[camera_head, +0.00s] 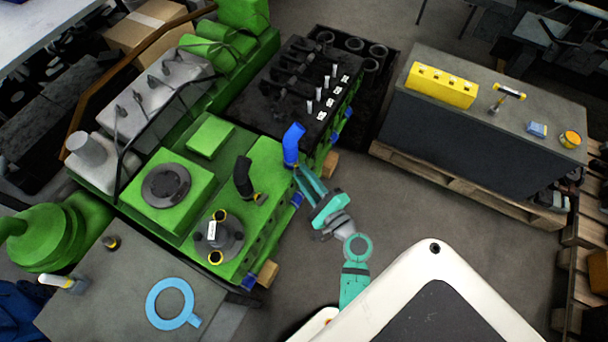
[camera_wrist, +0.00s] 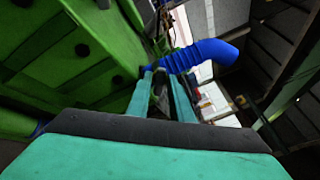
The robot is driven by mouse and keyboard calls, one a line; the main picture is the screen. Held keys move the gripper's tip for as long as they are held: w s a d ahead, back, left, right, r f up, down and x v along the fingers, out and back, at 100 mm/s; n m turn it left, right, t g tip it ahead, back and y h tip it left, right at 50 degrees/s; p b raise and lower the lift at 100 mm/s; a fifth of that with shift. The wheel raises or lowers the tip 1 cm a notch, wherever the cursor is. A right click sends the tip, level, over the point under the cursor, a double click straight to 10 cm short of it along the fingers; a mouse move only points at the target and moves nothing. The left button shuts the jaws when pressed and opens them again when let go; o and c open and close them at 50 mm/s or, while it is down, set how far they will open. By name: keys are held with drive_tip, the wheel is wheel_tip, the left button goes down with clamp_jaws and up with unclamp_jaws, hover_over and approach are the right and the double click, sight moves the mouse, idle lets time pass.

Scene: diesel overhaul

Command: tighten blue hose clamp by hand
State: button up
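The blue hose (camera_head: 292,144) stands up from the near right edge of the green engine block (camera_head: 262,170). It bends at the top. In the wrist view the blue hose (camera_wrist: 205,53) runs from just beyond my fingertips up to the right. My gripper (camera_head: 303,170) is at the hose's lower end. In the wrist view my gripper (camera_wrist: 163,76) has its two teal fingers apart, with a dark gap between them. The tips overlap the hose's lower end in the picture; I cannot tell whether they touch it. The clamp is not distinguishable in either view.
A black hose (camera_head: 243,177) stands on the engine to the left. A grey workbench (camera_head: 480,130) on a pallet stands at the right, with a yellow block (camera_head: 441,85) on it. A blue ring (camera_head: 171,303) lies on the front-left table. Floor is clear between engine and workbench.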

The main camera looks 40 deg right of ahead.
clamp_jaws()
idle(0.3)
